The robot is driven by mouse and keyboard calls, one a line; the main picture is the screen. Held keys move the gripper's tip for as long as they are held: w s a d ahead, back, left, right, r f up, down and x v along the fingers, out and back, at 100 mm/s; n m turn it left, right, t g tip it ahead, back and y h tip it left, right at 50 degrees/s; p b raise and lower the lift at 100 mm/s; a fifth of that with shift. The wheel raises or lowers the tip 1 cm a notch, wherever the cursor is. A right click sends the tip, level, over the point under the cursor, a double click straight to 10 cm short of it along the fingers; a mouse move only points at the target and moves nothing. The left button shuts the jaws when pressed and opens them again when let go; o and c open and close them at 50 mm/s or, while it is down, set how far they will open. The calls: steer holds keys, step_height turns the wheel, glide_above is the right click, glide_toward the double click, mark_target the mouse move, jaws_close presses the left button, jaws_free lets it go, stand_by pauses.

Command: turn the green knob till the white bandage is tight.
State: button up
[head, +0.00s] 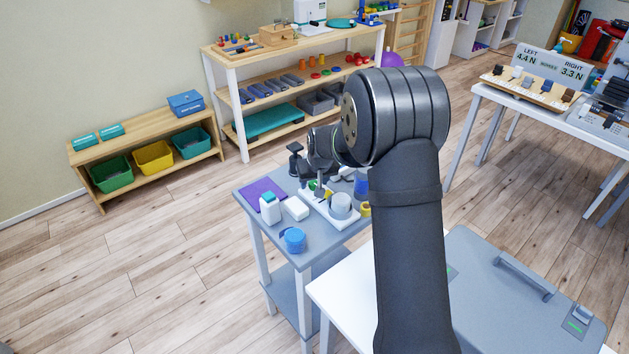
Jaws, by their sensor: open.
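A small green part, likely the green knob (312,186), shows on a white device (322,211) on the small grey table. A pale grey-white cylinder (340,205) stands on the same device. It may carry the white bandage, but I cannot tell how tight that is. My gripper (318,187) is small and partly hidden below my dark wrist, pointing down close to the green part. It is open. I cannot tell whether its fingers touch the knob or stand around it.
The small table (257,219) also holds a purple mat (254,192), a white bottle (270,211), a white block (295,208), a blue round stack (293,240), a blue cylinder (361,186) and a yellow item (365,209). A dark upright (295,160) stands at the back edge.

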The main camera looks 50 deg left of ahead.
steer(key=shift+c, duration=0.2)
steer(key=c, duration=0.9)
steer(key=m, duration=0.2)
steer(key=m+t, duration=0.1)
steer(key=m, duration=0.1)
steer(key=shift+s+a+h, duration=0.15)
steer(key=shift+s+h, duration=0.05)
steer(key=shift+h, duration=0.2)
steer(key=m+t+h, duration=0.1)
steer(key=m, duration=0.3)
steer(key=shift+a, duration=0.15)
steer(key=m+h, duration=0.1)
steer(key=m, duration=0.1)
steer(key=m+h, duration=0.1)
steer(key=m, duration=0.2)
steer(key=shift+a+t, duration=0.15)
steer(key=shift+t, duration=0.25)
steer(key=shift+a+m+h, duration=0.1)
steer(key=shift+m+h, duration=0.7)
steer(key=shift+m, duration=1)
